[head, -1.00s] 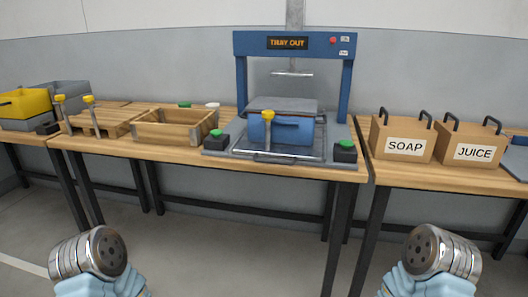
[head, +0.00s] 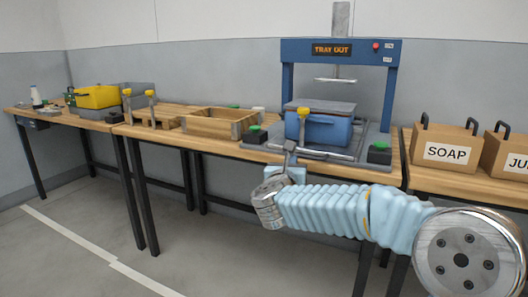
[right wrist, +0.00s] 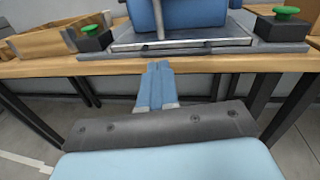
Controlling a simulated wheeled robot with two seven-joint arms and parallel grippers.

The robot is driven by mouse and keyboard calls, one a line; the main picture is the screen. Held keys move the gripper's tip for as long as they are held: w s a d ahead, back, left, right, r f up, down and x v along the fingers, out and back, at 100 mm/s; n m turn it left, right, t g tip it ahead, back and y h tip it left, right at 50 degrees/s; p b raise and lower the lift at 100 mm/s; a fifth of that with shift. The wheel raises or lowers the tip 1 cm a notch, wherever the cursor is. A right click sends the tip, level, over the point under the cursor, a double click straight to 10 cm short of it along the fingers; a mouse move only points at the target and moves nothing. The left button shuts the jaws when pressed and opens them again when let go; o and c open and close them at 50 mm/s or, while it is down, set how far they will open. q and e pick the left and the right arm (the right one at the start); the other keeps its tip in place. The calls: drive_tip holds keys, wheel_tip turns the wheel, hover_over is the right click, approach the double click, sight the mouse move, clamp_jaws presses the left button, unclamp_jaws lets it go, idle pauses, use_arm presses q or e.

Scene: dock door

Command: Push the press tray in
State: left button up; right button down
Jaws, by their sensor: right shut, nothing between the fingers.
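The press (head: 335,48) is a blue frame with a sign reading TRAY OUT. Its metal tray (right wrist: 180,43) sticks out in front, with a bar along its front edge. On the tray stands a blue bin (head: 325,130) with a grey lid; a yellow-topped post (head: 303,125) stands at its front. My right gripper (head: 290,150) is shut and empty at the tray's front left in the head view. In the right wrist view its fingers (right wrist: 158,68) point at the tray's front edge, seemingly short of it; contact is unclear. My left gripper is out of view.
Green buttons on black boxes flank the tray, left (head: 254,134) and right (head: 379,150). A wooden crate (head: 215,125) stands left on the bench. Boxes marked SOAP (head: 445,152) and another stand right. The floor in front is free.

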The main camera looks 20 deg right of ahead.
drive_tip(key=p, duration=0.4)
approach(304, 146)
drive_tip(key=shift+m, duration=0.4)
drive_tip(key=w+d, duration=0.1)
drive_tip(key=w+d+r, duration=0.1)
drive_tip(key=w, duration=0.1)
drive_tip(key=w+r, duration=0.1)
drive_tip(key=shift+w+d+r, duration=0.1)
drive_tip(key=shift+w+d, duration=0.15)
drive_tip(key=shift+d, duration=0.15)
drive_tip(key=shift+w+d, duration=0.1)
drive_tip(key=shift+w, duration=0.05)
drive_tip(key=x, duration=0.4)
drive_tip(key=shift+d, duration=0.4)
